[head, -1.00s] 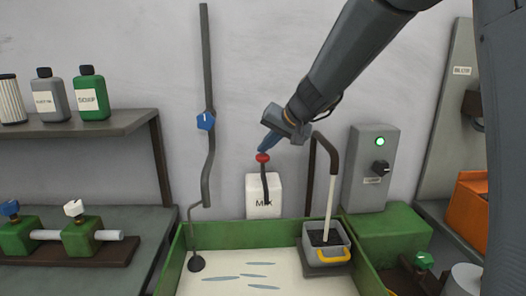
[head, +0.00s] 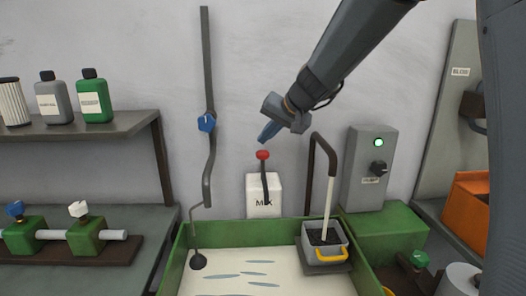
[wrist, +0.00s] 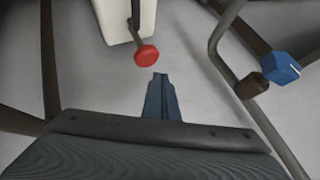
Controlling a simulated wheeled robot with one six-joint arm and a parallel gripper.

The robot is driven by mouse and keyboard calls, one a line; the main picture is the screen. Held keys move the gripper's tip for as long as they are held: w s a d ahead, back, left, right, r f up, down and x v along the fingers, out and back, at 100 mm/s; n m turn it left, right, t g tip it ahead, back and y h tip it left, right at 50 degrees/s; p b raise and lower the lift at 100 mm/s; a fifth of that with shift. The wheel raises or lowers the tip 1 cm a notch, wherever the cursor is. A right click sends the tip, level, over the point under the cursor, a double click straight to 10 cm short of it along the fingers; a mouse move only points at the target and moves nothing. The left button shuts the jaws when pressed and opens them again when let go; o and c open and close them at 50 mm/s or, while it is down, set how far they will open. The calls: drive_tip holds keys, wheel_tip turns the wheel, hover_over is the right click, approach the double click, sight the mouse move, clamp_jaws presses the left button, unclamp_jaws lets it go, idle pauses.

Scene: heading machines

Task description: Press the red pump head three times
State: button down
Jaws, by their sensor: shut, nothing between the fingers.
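My gripper (head: 262,140) is shut and empty, just above the pump head with a small gap. In the wrist view the red pump head (wrist: 146,54) shows just beyond my closed fingertips (wrist: 160,75), slightly to their left, and apart from them. The white bottle (wrist: 122,18) is partly cut off at the top.
A dark pipe with a blue valve (head: 206,123) runs up the wall to the left. A curved spout (head: 325,150) stands right of the bottle over a grey box (head: 325,243). A shelf (head: 80,126) with bottles is at left; a grey switch box (head: 368,167) is at right.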

drive_tip(key=shift+r+p, duration=1.3)
drive_tip(key=shift+r, duration=0.8)
drive_tip(key=shift+f, duration=0.1)
idle(0.8)
